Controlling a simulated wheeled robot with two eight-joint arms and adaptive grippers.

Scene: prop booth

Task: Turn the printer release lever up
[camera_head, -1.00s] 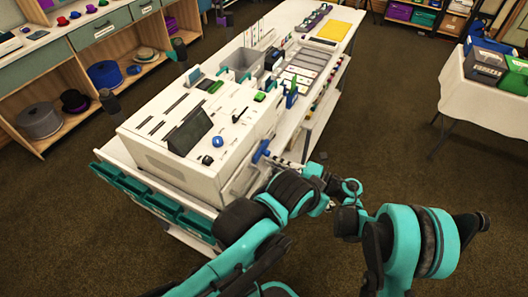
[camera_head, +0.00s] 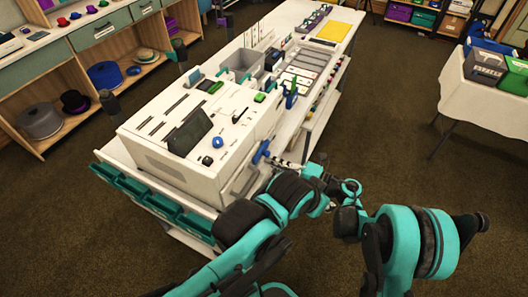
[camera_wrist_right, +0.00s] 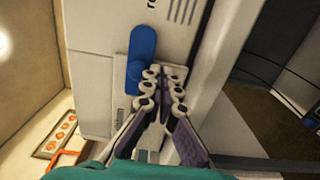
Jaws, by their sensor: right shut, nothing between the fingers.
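The white printer (camera_head: 165,160) stands on the near end of the long table, with a dark screen on top. A blue lever (camera_head: 261,152) sticks out from its right side, slanting in the head view. In the right wrist view the blue lever (camera_wrist_right: 142,50) is a rounded bar on the pale panel. My right gripper (camera_head: 287,163) is beside the lever, to its right. In the wrist view its paired fingertips (camera_wrist_right: 162,88) are close together and empty, by the lever's lower end. I cannot tell whether they touch it. My left gripper is out of view.
Teal bins (camera_head: 150,200) line the printer's near side. A grey tub (camera_head: 243,63) and a rack of pale strips (camera_head: 305,68) stand farther back on the table. A white-covered table (camera_head: 480,100) with boxes is at the right.

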